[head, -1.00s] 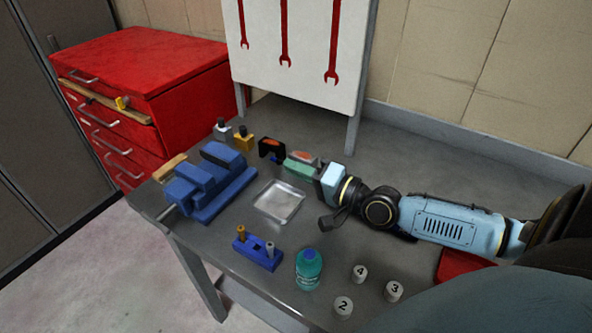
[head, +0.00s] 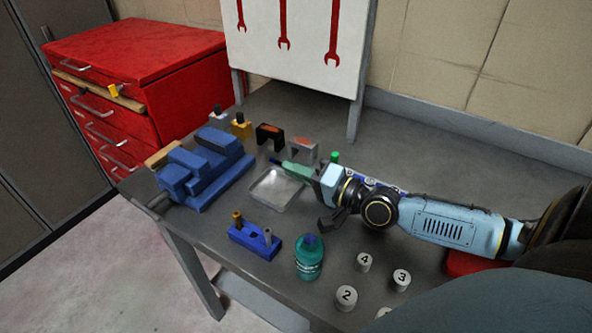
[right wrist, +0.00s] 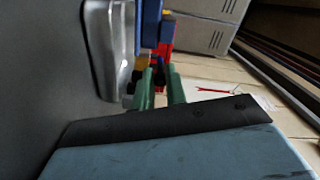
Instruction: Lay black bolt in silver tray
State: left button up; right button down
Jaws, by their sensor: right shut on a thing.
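The silver tray (head: 267,194) is a shallow, shiny square on the grey workbench, with no object visible in its bare part; it also shows at the upper left of the right wrist view (right wrist: 97,40). My right gripper (head: 284,165) reaches in from the right, its green fingers pointing left over the tray's back edge. It is shut on a small dark thing, the black bolt (head: 273,161), which sticks out just past the fingertips, mostly hidden by them. The bolt shows dark between the fingers in the right wrist view (right wrist: 161,76). My left gripper is out of view.
A blue vise (head: 205,170) stands left of the tray. A blue holder (head: 255,241) with a brass and a silver piece and a teal bottle (head: 309,259) stand in front. Black (head: 270,134) and grey (head: 302,149) blocks stand behind. Numbered caps (head: 346,298) lie front right.

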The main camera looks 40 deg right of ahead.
jog(key=c, duration=1.5)
grip_release()
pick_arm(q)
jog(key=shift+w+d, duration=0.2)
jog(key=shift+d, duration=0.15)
pick_arm(e)
jog(key=shift+o, duration=0.8)
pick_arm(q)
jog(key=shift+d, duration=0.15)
